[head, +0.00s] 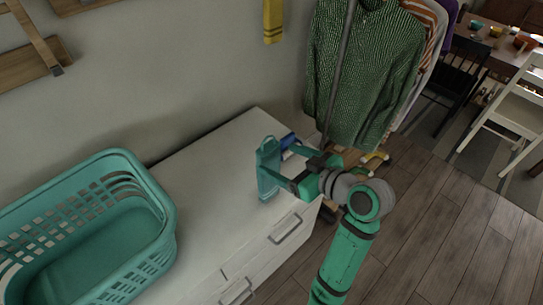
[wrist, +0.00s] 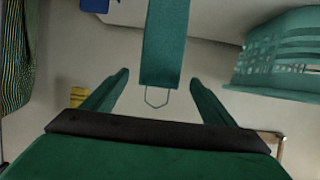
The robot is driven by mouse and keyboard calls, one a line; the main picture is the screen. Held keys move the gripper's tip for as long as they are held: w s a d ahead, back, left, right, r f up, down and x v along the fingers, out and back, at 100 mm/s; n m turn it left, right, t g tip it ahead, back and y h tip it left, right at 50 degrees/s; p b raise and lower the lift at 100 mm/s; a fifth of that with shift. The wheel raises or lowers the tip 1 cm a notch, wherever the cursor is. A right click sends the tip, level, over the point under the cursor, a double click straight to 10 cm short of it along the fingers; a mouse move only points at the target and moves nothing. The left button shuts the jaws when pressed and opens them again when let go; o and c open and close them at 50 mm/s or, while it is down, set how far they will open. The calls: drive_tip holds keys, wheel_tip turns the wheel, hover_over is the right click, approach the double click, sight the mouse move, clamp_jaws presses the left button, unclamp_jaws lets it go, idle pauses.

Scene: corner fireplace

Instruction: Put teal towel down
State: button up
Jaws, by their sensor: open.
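The teal towel (head: 267,167) shows as a narrow upright strip by the right end of the white cabinet top (head: 215,165). In the wrist view the towel (wrist: 163,45) is a flat teal strip with a thin wire-like loop at its lower end. My gripper (head: 279,163) is open at the towel. In the wrist view its fingers (wrist: 157,82) stand apart, one on each side of the loop end, with gaps between them and the towel. I cannot tell whether the towel rests fully on the cabinet top.
A teal laundry basket (head: 150,205) stands on the left of the cabinet top. A small blue object (head: 288,140) lies just behind my gripper. A green patterned shirt (head: 360,75) hangs on a rack behind. The cabinet top between basket and towel is clear.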

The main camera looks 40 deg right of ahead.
drive_tip(key=v, duration=0.6)
idle(0.5)
